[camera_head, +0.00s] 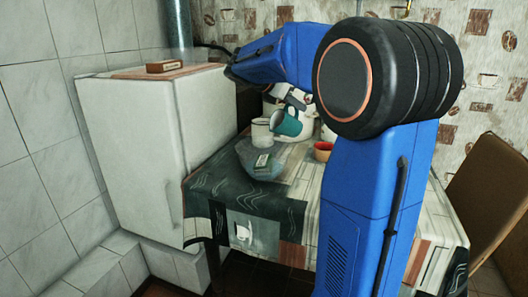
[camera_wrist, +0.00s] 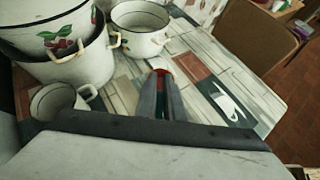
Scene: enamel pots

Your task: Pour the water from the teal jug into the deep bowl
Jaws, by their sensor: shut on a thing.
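The teal jug (camera_head: 287,124) is held above the table in the head view, tilted with its mouth toward the left. My gripper (camera_head: 297,102) is at its upper side, shut on it. A clear bluish glass bowl (camera_head: 249,160), seemingly the deep bowl, stands on the table below and left of the jug. A green and white item (camera_head: 263,164) shows at the bowl. I cannot see any water or a stream.
A white mug (camera_head: 261,132) stands left of the jug; a dark-rimmed mug (camera_wrist: 52,98) shows in the wrist view. Cherry-patterned pots (camera_wrist: 70,55) and a white pot (camera_wrist: 140,40) crowd the table. A white fridge (camera_head: 150,150) stands left.

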